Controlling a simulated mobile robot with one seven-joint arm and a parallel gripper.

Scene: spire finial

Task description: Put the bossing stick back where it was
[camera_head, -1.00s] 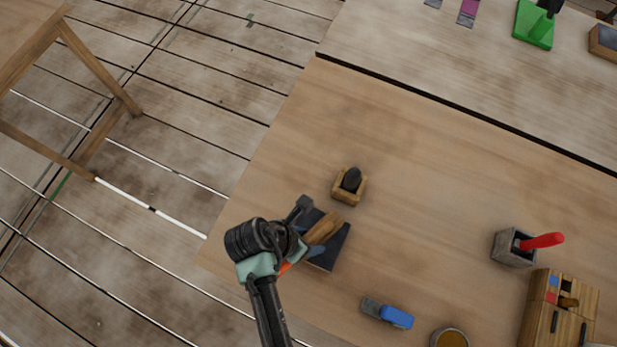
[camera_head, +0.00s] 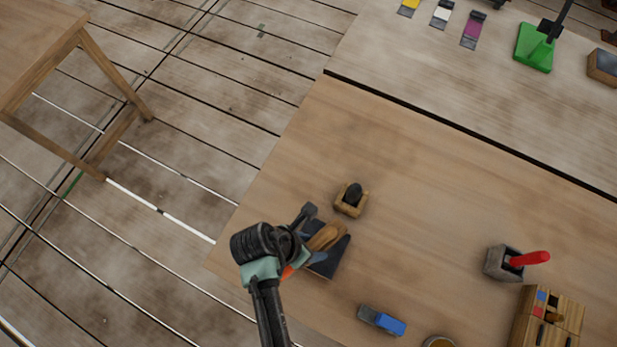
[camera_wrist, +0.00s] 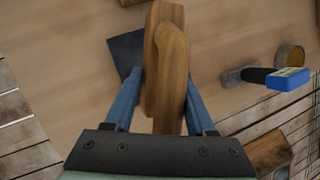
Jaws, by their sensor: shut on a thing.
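The bossing stick (camera_wrist: 164,60), a smooth brown wooden piece, is between the blue fingers of my gripper (camera_wrist: 158,85) in the wrist view. My gripper is shut on it. In the head view the wooden stick (camera_head: 325,236) shows at the end of my gripper (camera_head: 312,250), over or on a dark flat pad (camera_head: 328,265) near the table's left edge. The pad also shows in the wrist view (camera_wrist: 124,52), partly hidden behind the stick. I cannot tell whether the stick touches the pad.
A small wooden holder (camera_head: 349,209) with a dark rounded top stands just behind the pad. A blue-ended tool (camera_head: 390,325) lies in front. A grey pot with a red handle (camera_head: 497,264) and a wooden rack (camera_head: 530,328) stand right. The table's middle is clear.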

